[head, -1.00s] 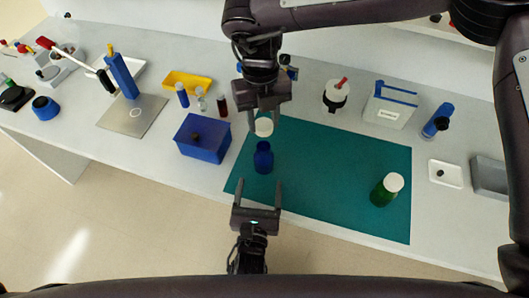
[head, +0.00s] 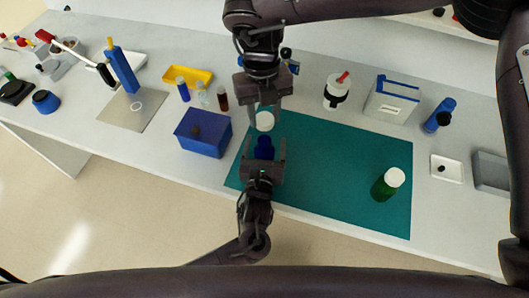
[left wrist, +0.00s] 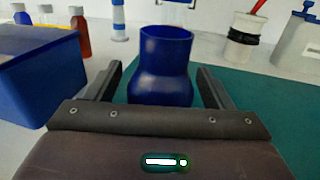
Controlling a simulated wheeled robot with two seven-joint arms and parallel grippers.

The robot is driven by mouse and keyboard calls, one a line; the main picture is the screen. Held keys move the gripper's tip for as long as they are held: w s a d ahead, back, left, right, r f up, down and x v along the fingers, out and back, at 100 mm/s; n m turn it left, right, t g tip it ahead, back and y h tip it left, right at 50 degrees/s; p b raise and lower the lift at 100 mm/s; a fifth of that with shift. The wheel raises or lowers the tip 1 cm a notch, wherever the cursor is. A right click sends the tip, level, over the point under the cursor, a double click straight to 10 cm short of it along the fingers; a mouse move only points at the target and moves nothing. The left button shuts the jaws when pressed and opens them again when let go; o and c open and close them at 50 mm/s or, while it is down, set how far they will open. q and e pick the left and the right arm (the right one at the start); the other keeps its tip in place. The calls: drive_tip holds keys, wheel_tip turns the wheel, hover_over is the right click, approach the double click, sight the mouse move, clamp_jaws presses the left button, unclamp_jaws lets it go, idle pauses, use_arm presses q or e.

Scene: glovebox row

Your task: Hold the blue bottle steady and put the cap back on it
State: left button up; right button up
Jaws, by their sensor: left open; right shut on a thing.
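The blue bottle (head: 264,150) stands upright at the left part of the teal mat (head: 335,180). Its open mouth shows in the left wrist view, where the bottle (left wrist: 163,65) sits between the two fingers. My left gripper (head: 264,143) is open, with a finger on each side of the bottle and a gap visible on both sides. My right gripper (head: 265,110) comes down from above and is shut on the white cap (head: 265,122). The cap is just behind the bottle in the head view; its height above the mouth is hard to tell.
A blue box (head: 203,133) stands close on the left. A green bottle with a white lid (head: 387,184) is on the mat's right side. A white jar with a black band (head: 336,92) and a white caddy (head: 392,100) stand behind. The mat's middle is clear.

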use_arm(q)
drive_tip(key=shift+w, duration=0.2)
drive_tip(key=shift+c, duration=0.4)
drive_tip(key=c, duration=1.4)
drive_tip(key=shift+o, duration=0.2)
use_arm(e)
hover_over(264, 151)
drive_tip(key=w, duration=0.2)
drive_tip(key=shift+f, duration=2.5)
drive_tip(key=shift+f, duration=0.85)
drive_tip(key=shift+f, duration=0.55)
